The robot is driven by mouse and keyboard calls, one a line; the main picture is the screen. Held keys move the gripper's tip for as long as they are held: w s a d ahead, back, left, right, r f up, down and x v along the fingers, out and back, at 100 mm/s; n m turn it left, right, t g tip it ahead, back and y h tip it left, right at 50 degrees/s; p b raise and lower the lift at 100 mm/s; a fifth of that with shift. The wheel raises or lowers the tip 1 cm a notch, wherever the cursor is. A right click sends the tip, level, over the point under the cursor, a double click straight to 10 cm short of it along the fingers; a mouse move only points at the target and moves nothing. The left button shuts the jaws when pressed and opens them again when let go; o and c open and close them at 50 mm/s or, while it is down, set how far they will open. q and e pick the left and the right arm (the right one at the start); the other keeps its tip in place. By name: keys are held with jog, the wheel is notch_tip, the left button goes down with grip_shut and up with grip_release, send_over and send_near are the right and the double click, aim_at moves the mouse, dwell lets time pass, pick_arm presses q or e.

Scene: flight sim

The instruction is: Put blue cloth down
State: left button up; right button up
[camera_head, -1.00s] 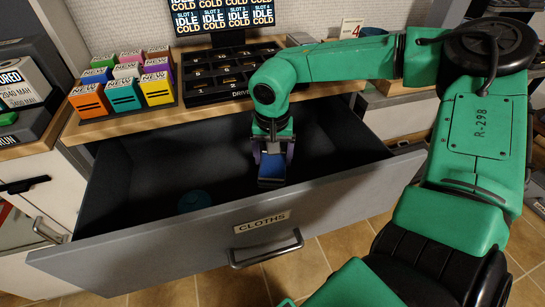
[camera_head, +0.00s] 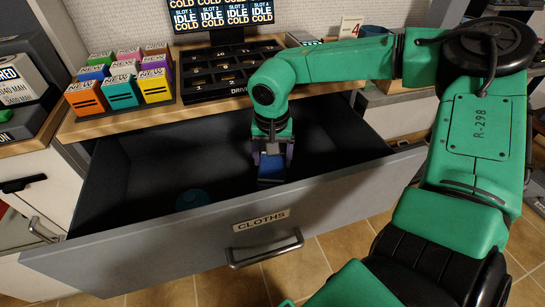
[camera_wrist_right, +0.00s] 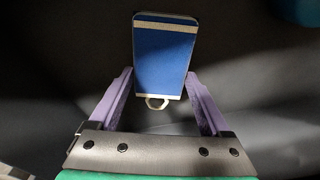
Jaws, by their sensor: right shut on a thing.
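The blue cloth (camera_head: 271,170) is a flat blue piece with pale bands and a small loop at one end. It also shows in the right wrist view (camera_wrist_right: 162,62). My right gripper (camera_head: 270,157) points down into the open drawer marked CLOTHS (camera_head: 150,246). Its purple fingers (camera_wrist_right: 158,82) are shut on the cloth from both sides. The cloth is just behind the drawer's front wall. I cannot tell whether it touches the drawer floor. My left gripper is not in view.
A teal round thing (camera_head: 193,199) lies in the left part of the drawer. Behind the drawer, the counter holds coloured boxes (camera_head: 123,91), a black slotted tray (camera_head: 213,76) and a screen (camera_head: 222,14). The drawer floor around the cloth looks dark and mostly bare.

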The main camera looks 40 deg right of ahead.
aim_at(272, 166)
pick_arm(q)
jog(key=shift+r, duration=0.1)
pick_arm(e)
jog(key=shift+f, duration=0.1)
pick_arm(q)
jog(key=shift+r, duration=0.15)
pick_arm(e)
jog(key=o, duration=1)
jog(key=shift+r, duration=0.25)
jog(key=shift+r+p, duration=0.9)
jog(key=shift+p, duration=0.05)
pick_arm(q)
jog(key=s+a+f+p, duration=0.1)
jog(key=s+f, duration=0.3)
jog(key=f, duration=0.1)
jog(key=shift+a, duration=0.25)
pick_arm(e)
notch_tip(272, 166, up, 11)
jog(key=s+a, duration=0.1)
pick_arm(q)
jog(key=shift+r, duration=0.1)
